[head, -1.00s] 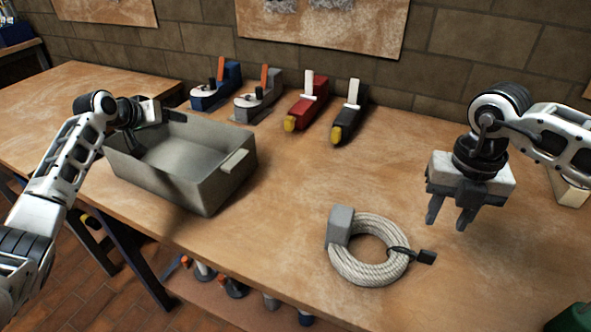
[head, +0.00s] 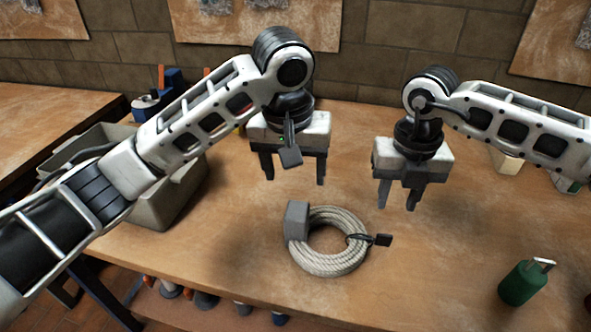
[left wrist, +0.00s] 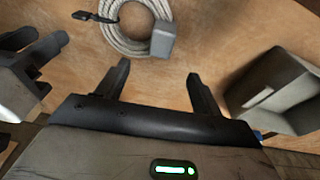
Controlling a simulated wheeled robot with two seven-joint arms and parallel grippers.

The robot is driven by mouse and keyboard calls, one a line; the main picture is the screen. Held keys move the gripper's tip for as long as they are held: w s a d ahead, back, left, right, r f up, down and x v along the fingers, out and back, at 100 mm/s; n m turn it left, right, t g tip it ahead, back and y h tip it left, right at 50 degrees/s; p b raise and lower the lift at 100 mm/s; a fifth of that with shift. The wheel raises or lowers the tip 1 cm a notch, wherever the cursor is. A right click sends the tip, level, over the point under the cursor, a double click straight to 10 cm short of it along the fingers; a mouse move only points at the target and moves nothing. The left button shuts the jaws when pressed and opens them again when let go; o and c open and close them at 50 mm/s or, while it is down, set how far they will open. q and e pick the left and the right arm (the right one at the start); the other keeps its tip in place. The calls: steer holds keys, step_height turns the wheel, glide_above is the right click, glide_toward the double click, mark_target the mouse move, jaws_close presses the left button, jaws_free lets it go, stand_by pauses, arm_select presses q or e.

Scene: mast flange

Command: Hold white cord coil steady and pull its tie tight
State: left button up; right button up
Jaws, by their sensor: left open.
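The white cord coil (head: 325,262) lies flat on the workbench in the head view, with a grey block (head: 297,221) at its left side. A black tie (head: 359,239) wraps the coil's right side and ends in a dark tab (head: 381,240). My left gripper (head: 294,180) is open and empty above and behind the coil. The left wrist view also shows the coil (left wrist: 122,35), the grey block (left wrist: 162,39) and the tab (left wrist: 82,15) beyond the left fingers (left wrist: 158,82). My right gripper (head: 397,204) is open and empty, behind and to the right of the coil.
A grey bin (head: 150,209) stands at the left, partly hidden by my left arm; it also shows in the left wrist view (left wrist: 285,85). A green container (head: 522,284) stands at the right. The bench around the coil is clear.

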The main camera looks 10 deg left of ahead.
mark_target(297, 223)
arm_select(q)
steer(key=f, duration=0.5)
steer(key=w+f, duration=0.1)
steer(key=f, duration=0.9)
steer(key=shift+w+d+f, duration=0.15)
steer(key=shift+w+f, duration=0.2)
